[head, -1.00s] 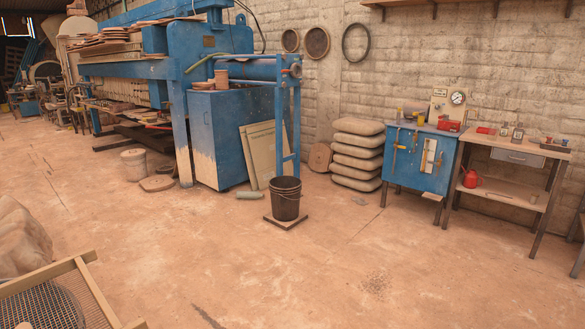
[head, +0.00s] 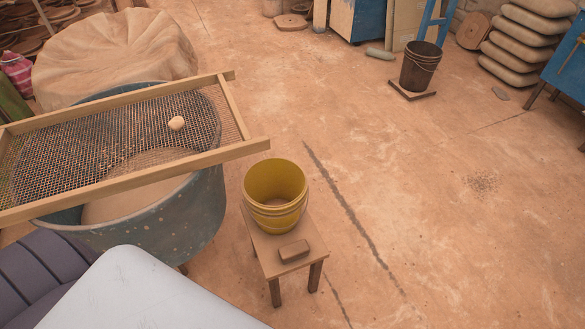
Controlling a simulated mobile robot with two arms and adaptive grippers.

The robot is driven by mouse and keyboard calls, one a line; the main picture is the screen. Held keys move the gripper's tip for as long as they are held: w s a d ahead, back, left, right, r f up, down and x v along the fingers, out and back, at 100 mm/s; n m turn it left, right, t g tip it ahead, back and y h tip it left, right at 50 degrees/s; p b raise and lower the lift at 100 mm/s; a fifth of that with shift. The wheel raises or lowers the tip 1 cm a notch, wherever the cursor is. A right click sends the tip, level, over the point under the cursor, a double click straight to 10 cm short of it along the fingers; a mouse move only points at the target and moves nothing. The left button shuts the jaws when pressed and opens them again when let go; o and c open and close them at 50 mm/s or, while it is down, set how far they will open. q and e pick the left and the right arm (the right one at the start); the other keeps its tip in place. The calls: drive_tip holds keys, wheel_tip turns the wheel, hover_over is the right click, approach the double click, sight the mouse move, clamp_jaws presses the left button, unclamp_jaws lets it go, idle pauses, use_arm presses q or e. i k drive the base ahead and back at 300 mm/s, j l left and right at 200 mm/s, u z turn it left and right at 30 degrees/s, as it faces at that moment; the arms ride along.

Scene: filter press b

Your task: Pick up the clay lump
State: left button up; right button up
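A small pale, rounded clay lump (head: 176,123) lies on the mesh of a wood-framed sieve (head: 232,108), near the sieve's right end. The sieve rests across the top of a large blue-grey round tub (head: 205,215). Neither of my grippers shows in the head view, so I cannot see whether they are open or shut.
A yellow bucket (head: 275,195) and a brown block (head: 294,251) sit on a small wooden stool (head: 262,250) beside the tub. A cloth-covered mound (head: 115,55) stands behind the sieve. A black bucket (head: 420,66) stands farther back.

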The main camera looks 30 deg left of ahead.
sight(177, 123)
drive_tip(key=u, duration=1.7)
drive_tip(key=j+z, duration=0.35)
drive_tip(key=j, duration=0.5)
